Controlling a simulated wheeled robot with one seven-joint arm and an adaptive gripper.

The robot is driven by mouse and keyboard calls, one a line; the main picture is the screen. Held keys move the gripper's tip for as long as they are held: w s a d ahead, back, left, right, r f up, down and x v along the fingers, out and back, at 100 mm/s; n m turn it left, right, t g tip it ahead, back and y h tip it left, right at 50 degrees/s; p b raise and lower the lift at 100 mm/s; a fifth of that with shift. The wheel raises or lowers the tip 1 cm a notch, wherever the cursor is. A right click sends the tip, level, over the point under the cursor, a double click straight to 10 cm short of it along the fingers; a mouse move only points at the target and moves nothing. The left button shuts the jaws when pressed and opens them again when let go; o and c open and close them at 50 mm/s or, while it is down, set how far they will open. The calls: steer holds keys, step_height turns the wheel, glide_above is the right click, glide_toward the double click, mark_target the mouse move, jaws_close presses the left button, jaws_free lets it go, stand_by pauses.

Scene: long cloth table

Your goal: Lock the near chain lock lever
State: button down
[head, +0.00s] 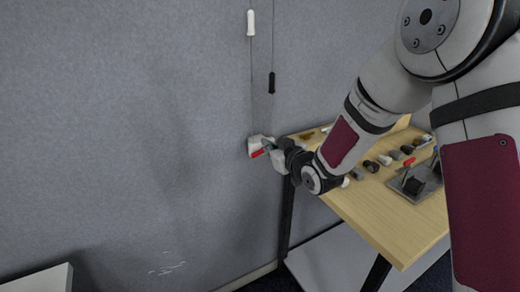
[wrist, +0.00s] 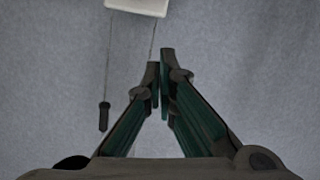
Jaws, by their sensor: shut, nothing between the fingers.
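A small white lock body (head: 256,141) sits on the grey wall, with a red lever (head: 257,153) on its lower front side. My gripper (head: 272,146) is right beside the lock body, reaching in from the right. From the head view I cannot tell whether it touches the lock or the lever. In the wrist view my gripper (wrist: 161,60) has its fingertips together with nothing between them. A white block (wrist: 137,6), apparently the lock body, is cut off at the top edge, just beyond the fingertips. The red lever does not show in the wrist view.
A wooden table (head: 392,222) with several small parts and a dark metal fixture (head: 413,184) stands at the right. The wall to the left is clear.

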mark_target(253, 146)
steer(key=w+a+f, duration=0.1)
steer(key=w, duration=0.2)
steer(key=w+a+f, duration=0.3)
steer(key=w+f, duration=0.1)
steer(key=w, duration=0.1)
steer(key=shift+w+a+f+p, duration=0.15)
steer(key=shift+w+a+p, duration=0.15)
steer(key=shift+f, duration=0.45)
